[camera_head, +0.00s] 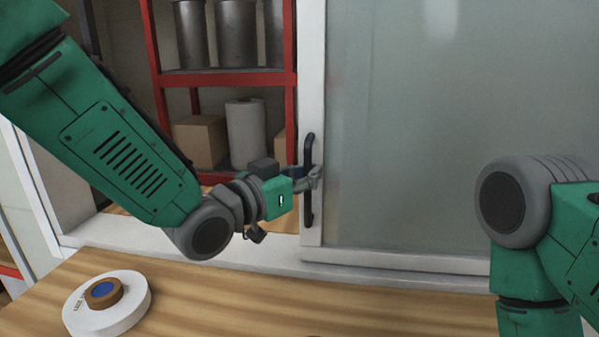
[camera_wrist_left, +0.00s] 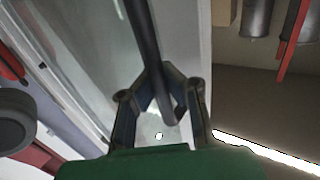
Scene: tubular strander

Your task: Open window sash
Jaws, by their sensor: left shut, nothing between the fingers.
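The window sash (camera_head: 410,130) is a frosted glass pane in a white frame, filling the middle and right of the head view. Its dark vertical handle (camera_head: 308,151) is on the frame's left upright. The handle (camera_wrist_left: 143,35) also runs down through the middle of the wrist view. My left gripper (camera_head: 316,177) is shut at the handle, its fingers reaching across it at mid-height. In the wrist view the left gripper (camera_wrist_left: 160,72) has its fingertips together, overlapping the handle; I cannot tell whether they touch it. My right gripper is out of view.
Left of the sash is an open gap, showing a red shelf (camera_head: 225,78) with metal cans, a white roll (camera_head: 245,133) and cardboard boxes (camera_head: 200,141). A wooden counter (camera_head: 220,300) runs below the window, bearing a round white disc (camera_head: 125,310) with a brown and blue centre.

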